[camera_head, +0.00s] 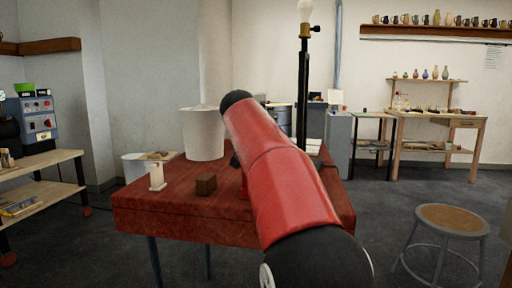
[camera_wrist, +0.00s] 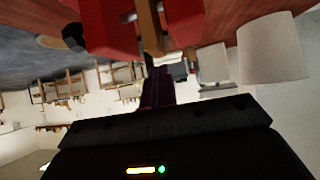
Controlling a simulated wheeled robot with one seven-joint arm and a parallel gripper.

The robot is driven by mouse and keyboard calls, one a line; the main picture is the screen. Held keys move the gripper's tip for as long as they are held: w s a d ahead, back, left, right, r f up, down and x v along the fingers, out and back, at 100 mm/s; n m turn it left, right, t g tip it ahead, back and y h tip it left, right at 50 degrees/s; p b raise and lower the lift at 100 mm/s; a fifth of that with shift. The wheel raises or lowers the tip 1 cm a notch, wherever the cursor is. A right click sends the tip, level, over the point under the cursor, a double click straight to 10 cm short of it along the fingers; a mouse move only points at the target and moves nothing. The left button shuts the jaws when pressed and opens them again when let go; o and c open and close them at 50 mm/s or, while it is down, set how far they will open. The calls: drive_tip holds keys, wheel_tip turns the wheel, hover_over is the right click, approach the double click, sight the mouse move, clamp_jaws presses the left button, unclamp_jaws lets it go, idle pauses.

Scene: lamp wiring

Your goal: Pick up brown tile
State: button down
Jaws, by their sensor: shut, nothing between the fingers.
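A small brown block (camera_head: 206,183), the likeliest brown tile, sits on the red-brown table (camera_head: 160,213) left of my red arm. A flat tan piece (camera_head: 160,155) lies farther back near the table's left edge; I cannot tell if it is a tile. My arm hides most of my gripper in the head view. In the wrist view my gripper (camera_wrist: 157,78) appears as dark narrow fingers, shut and empty. A brown strip (camera_wrist: 149,28) shows beyond them between red parts; I cannot tell what it is. My gripper appears apart from the brown block, to its right.
A white lampshade (camera_head: 203,134) stands on the table behind the block, and also shows in the wrist view (camera_wrist: 272,50). A small cream upright piece (camera_head: 157,177) stands at the left edge. A black lamp pole (camera_head: 302,95) with a bulb rises behind my arm. A stool (camera_head: 450,220) stands right.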

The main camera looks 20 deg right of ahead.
drive_tip(key=shift+w+d+f, duration=0.25)
drive_tip(key=shift+w+f, duration=0.05)
drive_tip(key=shift+f, duration=0.05)
drive_tip(key=shift+s+f+b, duration=0.1)
drive_tip(key=shift+f+b, duration=0.4)
